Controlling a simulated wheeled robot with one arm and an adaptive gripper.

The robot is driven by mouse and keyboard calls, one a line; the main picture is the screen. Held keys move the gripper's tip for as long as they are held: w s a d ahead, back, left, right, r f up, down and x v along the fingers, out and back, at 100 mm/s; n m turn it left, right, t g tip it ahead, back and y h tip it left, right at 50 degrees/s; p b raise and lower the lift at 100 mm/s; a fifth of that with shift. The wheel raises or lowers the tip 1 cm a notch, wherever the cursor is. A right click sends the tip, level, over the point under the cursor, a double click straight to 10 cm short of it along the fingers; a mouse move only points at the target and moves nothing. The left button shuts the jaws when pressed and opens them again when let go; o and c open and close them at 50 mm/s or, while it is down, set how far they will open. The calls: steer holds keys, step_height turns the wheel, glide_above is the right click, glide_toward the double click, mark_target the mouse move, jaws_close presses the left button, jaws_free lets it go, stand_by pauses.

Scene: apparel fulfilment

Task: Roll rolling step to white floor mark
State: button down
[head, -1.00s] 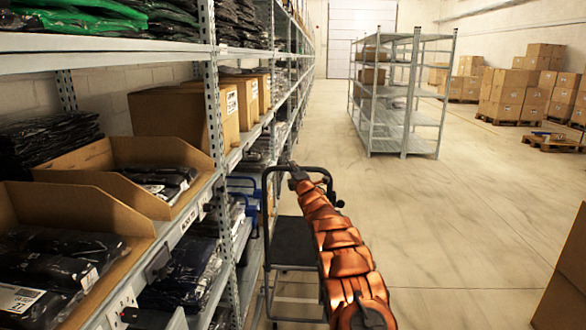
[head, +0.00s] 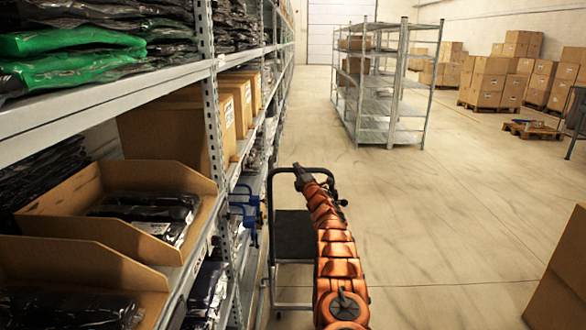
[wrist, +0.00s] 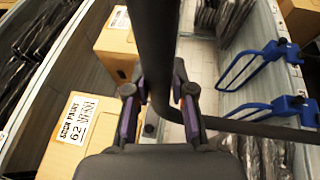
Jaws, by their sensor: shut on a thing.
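The rolling step (head: 293,238) stands upright on the floor beside the left shelving, with a dark flat top and a tall dark tube handle (head: 271,205). My orange arm reaches forward over its right side. My gripper (head: 302,172) is at the top of the handle. In the wrist view, my gripper (wrist: 160,95) is shut on the dark handle bar (wrist: 157,40), with a finger on either side. The bar hides part of the grip. I cannot make out a white floor mark in either view.
Shelving (head: 212,110) with bagged garments and cartons runs close along the left. Blue hooks (head: 244,205) stick out near the step. A freestanding metal rack (head: 385,95) stands ahead. A large carton (head: 562,275) is at right. Pallets of boxes stand farther back. The middle floor is clear.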

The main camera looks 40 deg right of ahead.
steer(key=shift+w+d, duration=0.15)
steer(key=shift+d, duration=0.3)
steer(key=c, duration=1.2)
jaws_free()
steer(key=shift+c, duration=0.2)
steer(key=shift+o, duration=1.4)
steer(key=shift+w+a, duration=0.1)
